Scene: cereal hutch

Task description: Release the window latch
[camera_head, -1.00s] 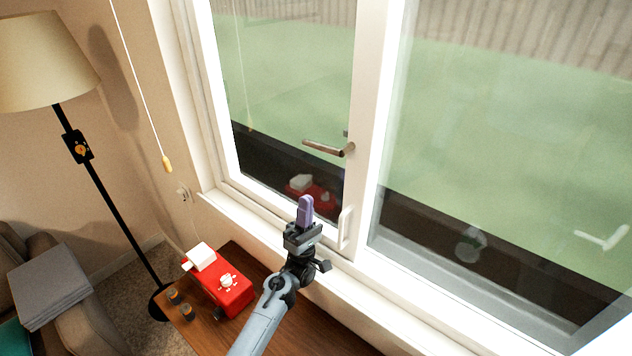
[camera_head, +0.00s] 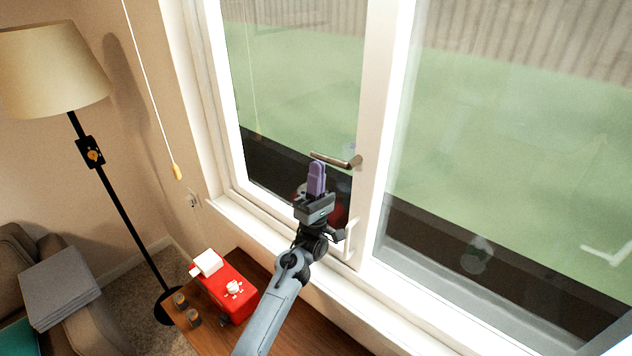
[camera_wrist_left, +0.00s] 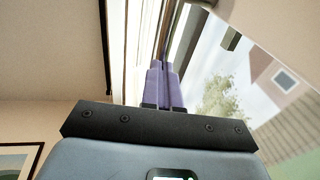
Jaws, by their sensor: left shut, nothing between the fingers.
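The window (camera_head: 300,70) has a white frame and large panes. Its latch handle (camera_head: 335,160) is a dark metallic lever lying nearly level on the inner edge of the left sash. A white handle (camera_head: 351,240) stands lower on the same frame. My left gripper (camera_head: 317,165) has purple fingers that are shut and empty. In the head view its tips appear just below the lever's left part; whether they touch it cannot be told. The fingers also show in the left wrist view (camera_wrist_left: 162,85), pointing along the window frame. My right gripper is not in view.
A wooden table (camera_head: 325,325) under the sill holds a red appliance (camera_head: 228,290) and two small dark cups (camera_head: 188,310). A floor lamp (camera_head: 55,65) and an armchair (camera_head: 95,325) stand at left. A pull cord (camera_head: 150,90) hangs beside the window.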

